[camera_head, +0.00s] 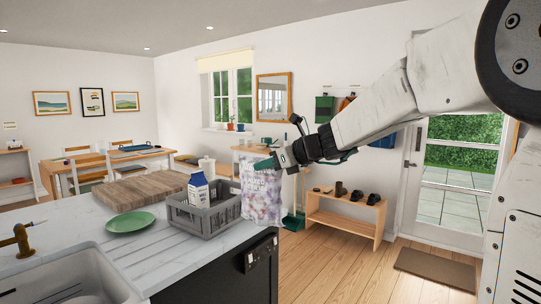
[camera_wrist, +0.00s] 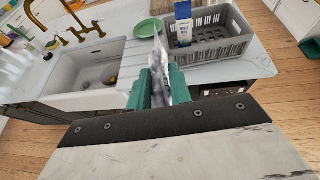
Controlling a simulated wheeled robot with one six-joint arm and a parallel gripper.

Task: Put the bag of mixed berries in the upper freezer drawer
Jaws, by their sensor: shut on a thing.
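The bag of mixed berries (camera_head: 262,194) is a pale purple and white printed pouch. It hangs upright from my gripper (camera_head: 268,163) in the head view, just right of the grey crate and at the counter's edge. In the wrist view the green fingers of my gripper (camera_wrist: 161,88) are shut on the bag (camera_wrist: 160,60), which shows nearly edge-on between them. I cannot tell in the head view whether the bag touches the crate. No freezer or freezer drawer is recognisable in either view.
A grey crate (camera_head: 207,221) holding a blue and white carton (camera_head: 198,189) stands on the white counter. A green plate (camera_head: 130,222), a wooden board (camera_head: 142,190) and a sink (camera_head: 75,284) are beside it. Open floor (camera_head: 330,265) lies right of the counter, before a low shoe bench (camera_head: 343,222).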

